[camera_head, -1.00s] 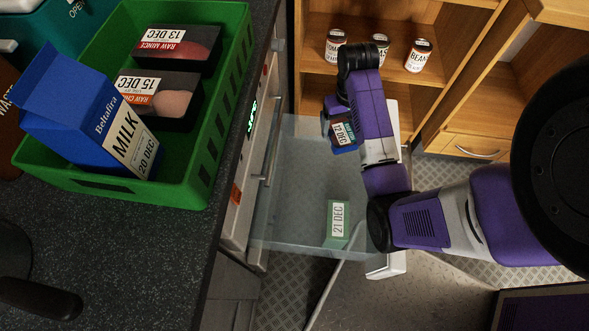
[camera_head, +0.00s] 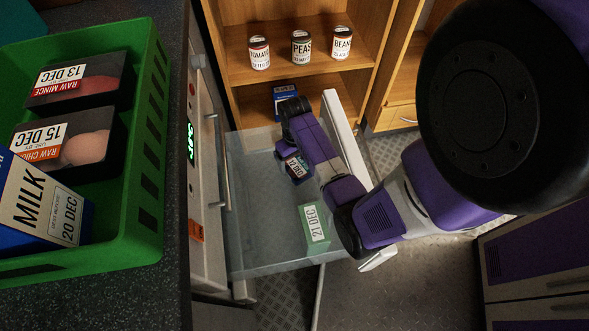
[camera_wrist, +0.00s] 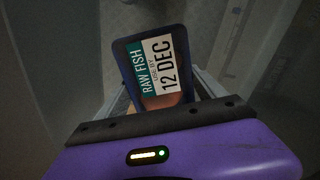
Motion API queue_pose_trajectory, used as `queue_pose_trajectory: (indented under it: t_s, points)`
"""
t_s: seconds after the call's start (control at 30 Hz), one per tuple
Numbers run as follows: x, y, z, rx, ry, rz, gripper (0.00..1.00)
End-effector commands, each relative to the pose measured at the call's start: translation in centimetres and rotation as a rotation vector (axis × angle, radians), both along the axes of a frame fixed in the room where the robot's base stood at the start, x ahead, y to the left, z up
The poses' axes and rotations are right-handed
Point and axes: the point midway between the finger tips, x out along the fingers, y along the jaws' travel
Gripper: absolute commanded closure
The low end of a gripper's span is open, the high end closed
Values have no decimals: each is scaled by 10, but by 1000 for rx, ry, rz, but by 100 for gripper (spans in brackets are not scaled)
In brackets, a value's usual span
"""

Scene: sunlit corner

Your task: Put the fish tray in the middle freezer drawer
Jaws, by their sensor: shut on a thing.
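The fish tray (camera_head: 297,166) is a small dark blue tray labelled RAW FISH, 12 DEC. In the wrist view the fish tray (camera_wrist: 160,72) sits at my gripper's end, label facing the camera. My gripper (camera_head: 290,150) is shut on it; the fingertips are mostly hidden by my wrist. The tray is within the outline of an open, see-through freezer drawer (camera_head: 255,235). I cannot tell whether it touches the drawer floor. A green box (camera_head: 314,228) labelled 21 DEC lies in the same drawer, nearer the camera.
A green crate (camera_head: 150,150) on the dark counter (camera_head: 172,60) holds milk (camera_head: 45,205), raw mince (camera_head: 80,82) and raw chicken (camera_head: 68,142). A wooden shelf (camera_head: 240,72) behind the drawer holds tins (camera_head: 301,47) and a blue box (camera_head: 285,97).

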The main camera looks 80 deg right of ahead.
Motion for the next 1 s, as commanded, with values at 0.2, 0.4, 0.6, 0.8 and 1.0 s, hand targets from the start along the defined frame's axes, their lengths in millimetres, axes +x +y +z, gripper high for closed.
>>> queue_pose_trajectory:
  t_s: [0.2,0.4,0.6,0.8,1.0]
  points:
    - [0,-1,-15,0,0,-2,82]
    - [0,-1,-44,1,1,-2,82]
    - [0,-1,-45,-1,-1,-1,82]
    - [0,-1,-48,-1,-1,0,82]
    - [0,0,-49,0,0,0,0]
